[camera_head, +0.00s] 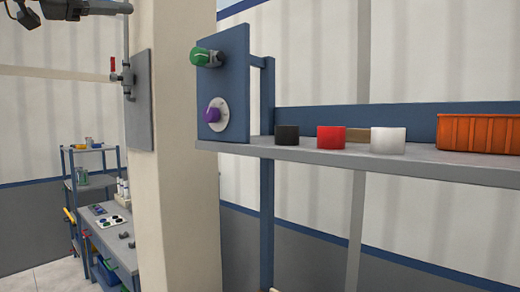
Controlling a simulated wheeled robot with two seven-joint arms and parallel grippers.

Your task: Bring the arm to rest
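A dark mechanical part (62,10) is cut off by the top left edge of the head view. It may be part of my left arm, but no clear pair of fingertips shows, so I cannot tell how that gripper stands. My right arm and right gripper do not show.
An orange bin (478,133) stands at the shelf's right end. A cream pillar (178,170) stands nearer left. A workbench (112,240) is behind it.

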